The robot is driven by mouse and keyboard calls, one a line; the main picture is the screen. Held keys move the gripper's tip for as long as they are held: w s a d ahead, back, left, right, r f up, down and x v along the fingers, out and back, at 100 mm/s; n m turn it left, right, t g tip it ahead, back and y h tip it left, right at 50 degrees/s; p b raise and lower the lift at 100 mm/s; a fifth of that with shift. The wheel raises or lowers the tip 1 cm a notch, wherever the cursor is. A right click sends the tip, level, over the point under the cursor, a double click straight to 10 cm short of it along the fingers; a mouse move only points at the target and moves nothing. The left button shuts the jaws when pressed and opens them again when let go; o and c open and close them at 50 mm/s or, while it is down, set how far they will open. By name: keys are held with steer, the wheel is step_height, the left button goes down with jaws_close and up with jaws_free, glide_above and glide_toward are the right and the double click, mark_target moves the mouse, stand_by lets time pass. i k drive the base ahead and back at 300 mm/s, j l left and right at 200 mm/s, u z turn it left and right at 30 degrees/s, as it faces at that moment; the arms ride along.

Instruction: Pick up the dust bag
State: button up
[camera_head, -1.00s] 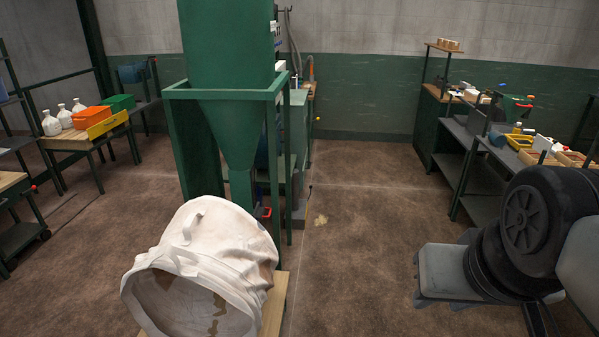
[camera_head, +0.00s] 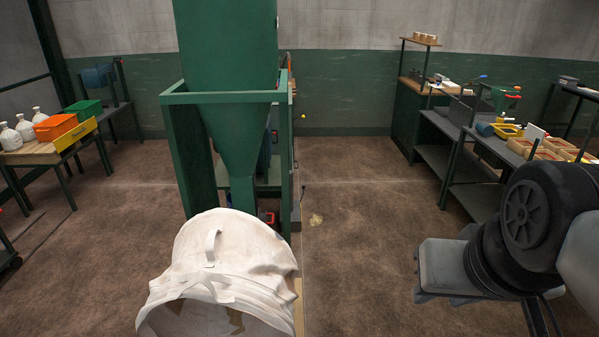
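The dust bag (camera_head: 228,262) is a large off-white fabric bag with a strap loop on top. It lies at the bottom centre-left of the head view, its wide mouth facing me and cut off by the lower edge. It appears to rest on a wooden surface (camera_head: 298,306), of which only a strip shows at its right. My arm, dark with a grey link, is at the right edge, apart from the bag. My gripper's fingers are not visible.
A green hopper machine (camera_head: 238,140) in a frame stands just behind the bag. A table with white bottles and bins (camera_head: 55,127) is at left. Workbenches with trays (camera_head: 505,130) stand at right. The brown floor (camera_head: 360,220) between is open.

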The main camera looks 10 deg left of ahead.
mark_target(222, 257)
steer(key=j, duration=2.15)
